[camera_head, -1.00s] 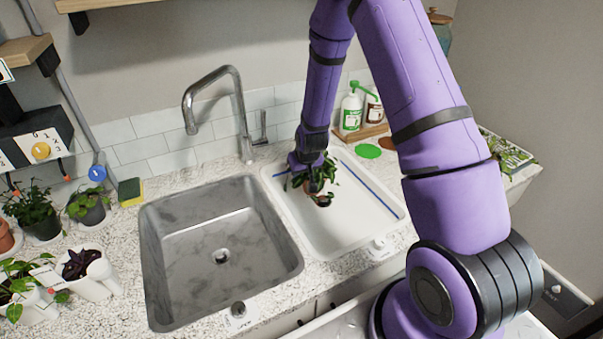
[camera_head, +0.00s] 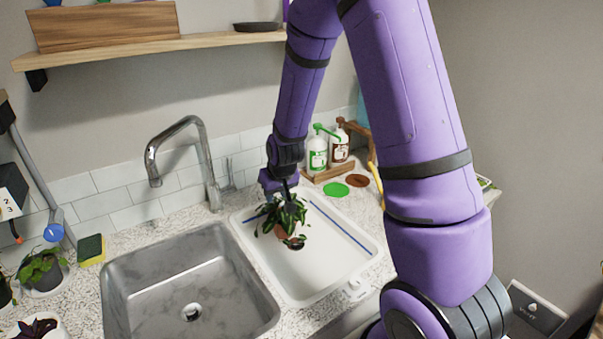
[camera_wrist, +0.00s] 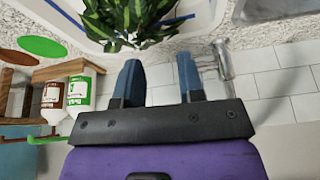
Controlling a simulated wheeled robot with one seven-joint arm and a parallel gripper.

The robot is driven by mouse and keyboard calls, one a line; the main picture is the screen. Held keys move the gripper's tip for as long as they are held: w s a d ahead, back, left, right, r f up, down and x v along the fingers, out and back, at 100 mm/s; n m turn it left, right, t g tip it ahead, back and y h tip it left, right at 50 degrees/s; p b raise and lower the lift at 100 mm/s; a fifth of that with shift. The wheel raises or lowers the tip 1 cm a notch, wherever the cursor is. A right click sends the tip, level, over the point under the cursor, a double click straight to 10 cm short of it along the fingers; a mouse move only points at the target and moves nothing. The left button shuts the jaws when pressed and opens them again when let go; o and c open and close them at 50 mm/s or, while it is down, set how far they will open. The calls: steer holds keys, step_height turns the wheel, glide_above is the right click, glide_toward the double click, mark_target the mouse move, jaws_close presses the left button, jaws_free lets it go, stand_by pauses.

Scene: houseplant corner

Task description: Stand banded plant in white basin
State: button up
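The banded plant (camera_head: 284,213), leafy and green in a terracotta pot, is in the white basin (camera_head: 335,257) near its drain. It looks roughly upright; leaves cover most of the pot, and any band on it cannot be made out. My gripper (camera_head: 287,190) is just above the leaves in the head view. In the wrist view, my gripper (camera_wrist: 158,72) has its two blue-grey fingers apart with nothing between them. The plant's leaves (camera_wrist: 128,20) show beyond the fingertips there, and its pot is hidden.
A grey sink (camera_head: 190,285) with a tap (camera_head: 205,160) is left of the basin. Two pump bottles (camera_head: 318,152) stand behind, near a green disc (camera_head: 335,190) and a brown disc (camera_head: 357,180). The basin's right part is clear.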

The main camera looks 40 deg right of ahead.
steer(key=s+a+f+v, duration=0.1)
steer(key=s+a+v, duration=0.1)
steer(key=v, duration=1.9)
steer(key=s+r, duration=0.5)
steer(key=s, duration=0.4)
steer(key=s+a+r+n, duration=0.1)
steer(key=s+r, duration=0.4)
steer(key=s, duration=0.5)
steer(key=shift+t, duration=0.3)
steer(key=shift+s+a+r, duration=0.1)
steer(key=shift+a+r, duration=0.05)
